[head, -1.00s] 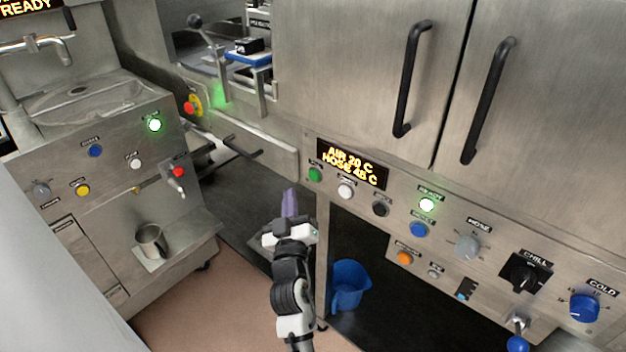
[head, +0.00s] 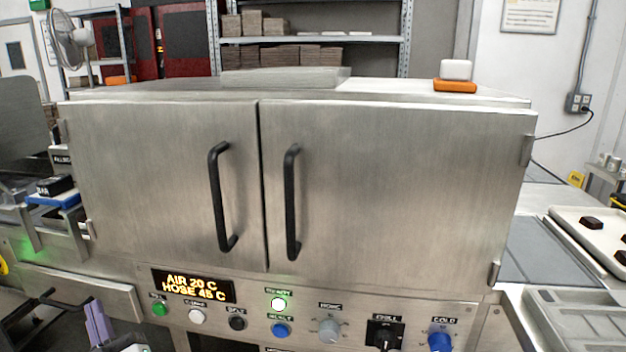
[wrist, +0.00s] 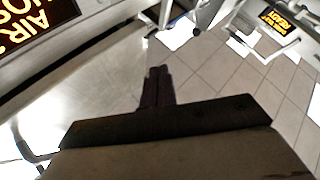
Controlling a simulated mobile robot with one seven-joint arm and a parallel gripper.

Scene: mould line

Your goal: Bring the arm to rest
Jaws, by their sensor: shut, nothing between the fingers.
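My gripper (head: 98,322) shows at the bottom left of the head view, its purple-grey fingers pointing up in front of the cabinet's lower left front. The fingers are together and hold nothing. In the wrist view my gripper (wrist: 158,72) also shows shut, with tiled floor (wrist: 215,85) beyond it. Most of my arm is below the head picture's edge.
A steel cabinet (head: 380,180) with two shut doors fills the middle. Its panel (head: 460,312) carries a lit display (head: 193,285), buttons and knobs. A drawer (head: 85,292) with a black handle is behind my gripper. A tray (head: 585,235) with dark pieces stands at right.

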